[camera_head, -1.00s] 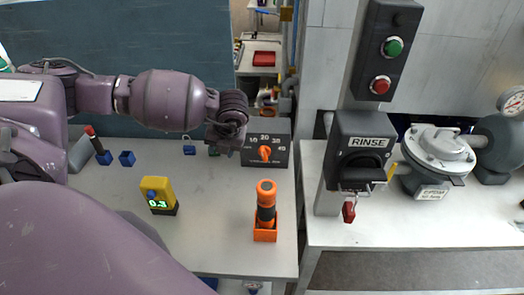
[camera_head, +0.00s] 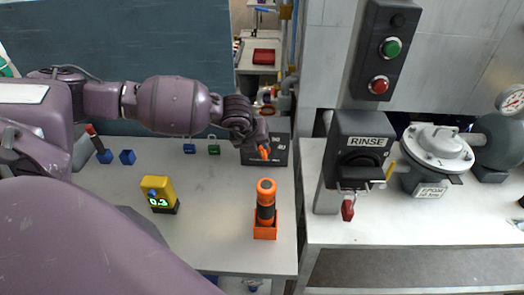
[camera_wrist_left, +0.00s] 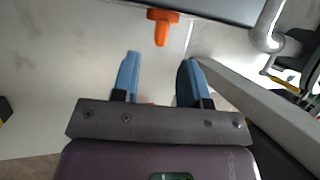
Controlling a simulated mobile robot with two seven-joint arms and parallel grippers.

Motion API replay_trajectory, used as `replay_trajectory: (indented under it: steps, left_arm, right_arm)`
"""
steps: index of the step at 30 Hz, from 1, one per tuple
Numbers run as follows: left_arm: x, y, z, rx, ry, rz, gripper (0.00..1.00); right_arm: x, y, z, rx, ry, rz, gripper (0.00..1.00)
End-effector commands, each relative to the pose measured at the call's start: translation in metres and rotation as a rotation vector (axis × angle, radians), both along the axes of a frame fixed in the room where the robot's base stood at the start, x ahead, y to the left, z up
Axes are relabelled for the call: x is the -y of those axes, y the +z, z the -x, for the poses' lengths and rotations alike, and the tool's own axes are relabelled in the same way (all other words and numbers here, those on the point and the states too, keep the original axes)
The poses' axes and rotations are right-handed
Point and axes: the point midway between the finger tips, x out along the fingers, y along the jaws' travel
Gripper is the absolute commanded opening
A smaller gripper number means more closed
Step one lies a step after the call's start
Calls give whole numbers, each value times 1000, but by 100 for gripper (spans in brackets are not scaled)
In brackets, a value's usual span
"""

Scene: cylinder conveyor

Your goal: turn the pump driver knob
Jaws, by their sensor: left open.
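The pump driver knob (camera_head: 265,153) is orange and sits on the front of a dark grey box (camera_head: 280,146) with a number scale, at the back right of the left bench. My left gripper (camera_head: 257,144) is at the box and hides part of the knob and scale. In the left wrist view the knob (camera_wrist_left: 162,25) lies just beyond the tips of my left gripper (camera_wrist_left: 158,68). The two blue fingers are apart with nothing between them, and the knob is roughly in line with the gap. My right gripper is not in view.
A black and orange tool stands in an orange holder (camera_head: 265,231) in front of the box. The RINSE switch box (camera_head: 358,160) and a grey pump (camera_head: 436,150) are on the right.

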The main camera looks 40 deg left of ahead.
Motion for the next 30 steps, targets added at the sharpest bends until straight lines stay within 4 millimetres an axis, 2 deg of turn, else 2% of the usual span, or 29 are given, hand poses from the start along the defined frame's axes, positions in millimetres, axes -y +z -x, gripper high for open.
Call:
replay_trajectory:
  steps: [3, 10, 15, 23, 25, 30]
  left_arm:
    - [1, -18, -10, -2, 1, 1, 40]
    - [1, -43, -23, -1, 1, 0, 40]
    - [1, -51, -26, 0, 0, 0, 40]
    - [1, -53, -27, -1, -1, 0, 40]
    - [1, -52, -27, -1, -1, 0, 34]
    - [1, -52, -27, -1, -1, -1, 8]
  right_arm:
    - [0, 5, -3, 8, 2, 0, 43]
    - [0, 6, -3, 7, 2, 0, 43]
    - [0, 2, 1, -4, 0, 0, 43]
    - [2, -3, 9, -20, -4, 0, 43]
    - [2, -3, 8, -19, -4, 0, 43]
    - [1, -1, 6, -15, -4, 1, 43]
